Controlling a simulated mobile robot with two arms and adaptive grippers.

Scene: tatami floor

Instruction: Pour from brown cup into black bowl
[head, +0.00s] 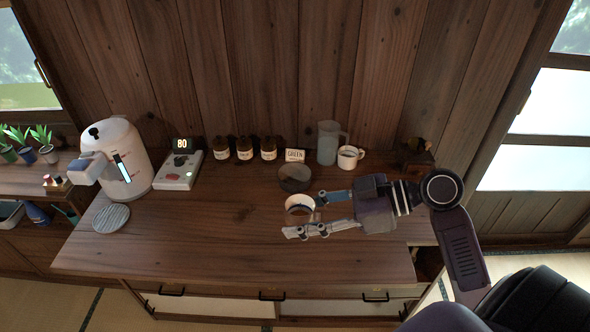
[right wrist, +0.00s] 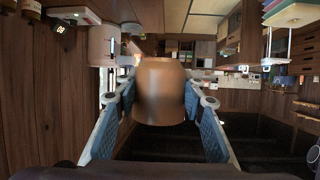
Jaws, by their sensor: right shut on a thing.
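The brown cup (right wrist: 160,92) sits between the two fingers of my right gripper (right wrist: 163,104) in the right wrist view. In the head view the cup (head: 299,203) shows a pale inside and a brown part near the fingers. My right gripper (head: 305,215) is shut on it from the right. The black bowl (head: 294,178) stands on the wooden counter just behind the cup. I cannot tell how far the cup is above the counter, or what is in either vessel. My left gripper is not in view.
A white kettle (head: 124,160), a control base (head: 180,171) and a round coaster (head: 111,218) are at left. The counter's front middle (head: 200,245) is clear.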

